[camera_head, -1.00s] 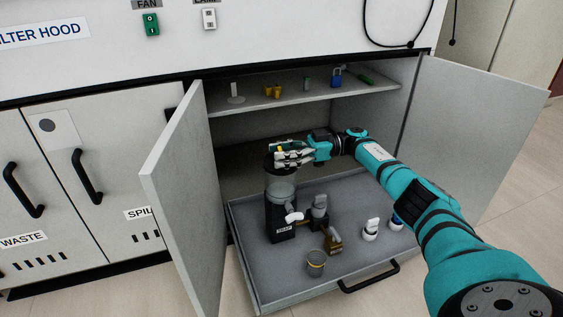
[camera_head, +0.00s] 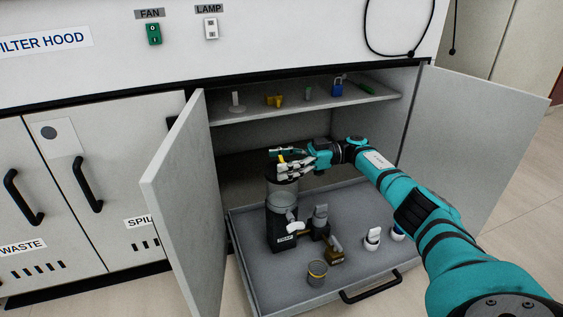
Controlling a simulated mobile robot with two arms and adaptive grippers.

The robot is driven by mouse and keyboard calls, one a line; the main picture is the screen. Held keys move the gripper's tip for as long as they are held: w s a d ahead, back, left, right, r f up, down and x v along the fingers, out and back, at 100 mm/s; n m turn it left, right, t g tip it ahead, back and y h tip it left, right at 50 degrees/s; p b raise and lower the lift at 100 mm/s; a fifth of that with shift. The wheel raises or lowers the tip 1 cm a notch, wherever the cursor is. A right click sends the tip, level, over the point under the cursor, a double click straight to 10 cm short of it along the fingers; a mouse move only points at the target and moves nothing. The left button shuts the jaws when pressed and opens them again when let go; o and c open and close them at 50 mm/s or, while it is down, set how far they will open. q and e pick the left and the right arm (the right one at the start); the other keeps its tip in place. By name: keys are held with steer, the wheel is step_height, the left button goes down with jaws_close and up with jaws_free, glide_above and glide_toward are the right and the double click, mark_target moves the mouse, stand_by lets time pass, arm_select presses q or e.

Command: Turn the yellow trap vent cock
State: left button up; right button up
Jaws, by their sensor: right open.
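The trap (camera_head: 281,221) is a clear vessel in a black labelled stand at the back left of the pulled-out tray. A small yellow piece, the vent cock (camera_head: 281,158), shows at its top, partly hidden by my right gripper. My right gripper (camera_head: 281,161) is open at the trap's top, its fingers around or beside the yellow cock; I cannot tell whether they touch it. The right arm reaches in from the lower right. My left gripper is not in view.
The grey tray (camera_head: 300,291) also holds a grey cup (camera_head: 317,272), a brass-coloured fitting (camera_head: 335,250) and white-capped items (camera_head: 372,238). Open cabinet doors flank it at left (camera_head: 185,200) and right (camera_head: 478,150). A shelf (camera_head: 300,104) with small items is above.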

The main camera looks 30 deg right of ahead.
mark_target(282, 159)
step_height(282, 159, up, 10)
stand_by(0.4)
steer(key=shift+s+f, duration=0.1)
stand_by(0.4)
